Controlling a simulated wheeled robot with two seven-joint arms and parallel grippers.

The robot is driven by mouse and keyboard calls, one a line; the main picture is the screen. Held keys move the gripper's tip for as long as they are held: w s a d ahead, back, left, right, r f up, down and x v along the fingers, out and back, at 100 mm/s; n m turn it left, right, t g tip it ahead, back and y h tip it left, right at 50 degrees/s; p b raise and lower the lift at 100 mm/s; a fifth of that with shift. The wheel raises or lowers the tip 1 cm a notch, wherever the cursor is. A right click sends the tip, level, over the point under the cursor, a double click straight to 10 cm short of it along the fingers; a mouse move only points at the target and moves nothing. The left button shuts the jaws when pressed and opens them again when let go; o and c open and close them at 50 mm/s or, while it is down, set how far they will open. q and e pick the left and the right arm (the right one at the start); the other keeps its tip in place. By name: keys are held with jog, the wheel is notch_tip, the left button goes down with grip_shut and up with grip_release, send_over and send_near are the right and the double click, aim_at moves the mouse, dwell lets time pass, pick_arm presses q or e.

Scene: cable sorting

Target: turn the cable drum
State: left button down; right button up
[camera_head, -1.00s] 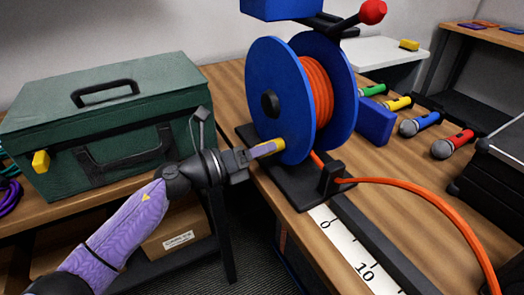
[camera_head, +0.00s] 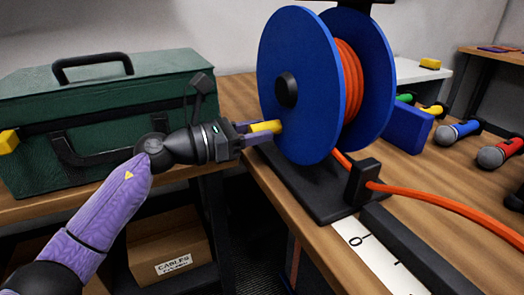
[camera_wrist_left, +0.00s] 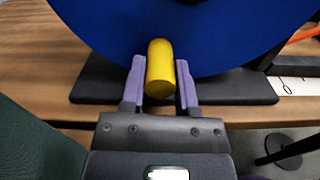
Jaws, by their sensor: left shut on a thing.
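The cable drum has a blue near flange (camera_head: 300,55), a blue far flange and orange cable (camera_head: 347,80) wound between them. It stands upright on a black base (camera_head: 315,190). A yellow handle (camera_head: 266,127) sticks out from the near flange, below and left of the black hub (camera_head: 286,90). My left gripper (camera_head: 262,133) is shut on this handle. In the left wrist view the purple fingers (camera_wrist_left: 160,85) stand on both sides of the yellow handle (camera_wrist_left: 160,65), in front of the blue flange (camera_wrist_left: 210,35). My right gripper is not in view.
Orange cable (camera_head: 440,202) runs right through a black guide (camera_head: 362,182), past a white scale (camera_head: 375,255). A green toolbox (camera_head: 110,110) stands left behind my arm. Several microphones (camera_head: 455,133) and a blue block (camera_head: 408,128) lie right of the drum.

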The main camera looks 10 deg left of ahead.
pick_arm(q)
jog(key=shift+w+a+r+m+b, duration=0.15)
jog(key=shift+w+a+m+b, duration=0.2)
jog(key=shift+m+b, duration=0.3)
jog(key=shift+w+a+r+m+b, duration=0.1)
jog(key=shift+w+a+m+b, duration=0.1)
jog(key=shift+w+m+b, duration=0.35)
jog(key=shift+r+m, duration=0.2)
jog(key=shift+m, duration=0.2)
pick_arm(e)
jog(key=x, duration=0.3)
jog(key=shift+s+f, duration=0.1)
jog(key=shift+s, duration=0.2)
pick_arm(q)
jog(key=shift+a+r, duration=0.1)
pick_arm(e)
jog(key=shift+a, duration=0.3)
